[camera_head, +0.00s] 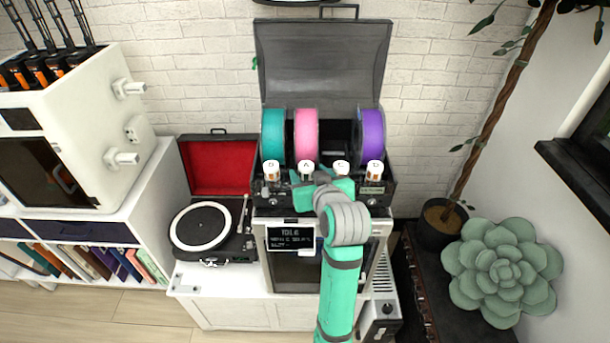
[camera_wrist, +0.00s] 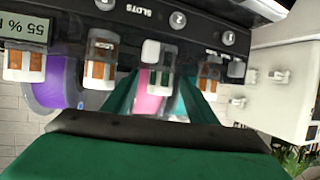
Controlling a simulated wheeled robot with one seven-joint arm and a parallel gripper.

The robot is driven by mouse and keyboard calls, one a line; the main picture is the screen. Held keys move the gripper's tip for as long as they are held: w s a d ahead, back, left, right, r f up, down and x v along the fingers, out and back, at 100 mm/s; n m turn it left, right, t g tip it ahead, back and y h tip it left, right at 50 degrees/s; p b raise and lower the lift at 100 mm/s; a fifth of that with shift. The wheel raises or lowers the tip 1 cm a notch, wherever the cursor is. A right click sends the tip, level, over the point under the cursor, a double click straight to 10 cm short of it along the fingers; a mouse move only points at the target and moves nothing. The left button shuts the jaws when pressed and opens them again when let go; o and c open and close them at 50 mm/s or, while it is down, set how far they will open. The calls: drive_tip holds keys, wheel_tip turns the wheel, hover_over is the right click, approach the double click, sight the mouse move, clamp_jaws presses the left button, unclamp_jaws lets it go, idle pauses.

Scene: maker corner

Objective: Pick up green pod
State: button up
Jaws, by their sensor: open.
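The green pod (camera_wrist: 157,78) has a white cap and a green-striped front. It sits in a slot of the dark rack, between my gripper's two fingers in the wrist view. In the head view its white cap (camera_head: 306,167) seems to be the second from the left, with its lower part hidden by my gripper (camera_head: 314,180). My gripper (camera_wrist: 160,90) is open, with its green fingers on either side of the pod. I cannot tell whether they touch it.
Orange pods stand close on both sides, one (camera_wrist: 102,60) to the left and one (camera_wrist: 209,75) to the right in the wrist view. Teal, pink and purple spools (camera_head: 370,138) stand behind the row. A record player (camera_head: 203,227) is on the left, a succulent (camera_head: 500,272) on the right.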

drive_tip(key=shift+w+f, duration=0.1)
drive_tip(key=shift+w, duration=0.2)
drive_tip(key=shift+a, duration=0.1)
drive_tip(key=shift+c, duration=0.4)
drive_tip(key=c, duration=1.1)
drive_tip(key=shift+a, duration=0.1)
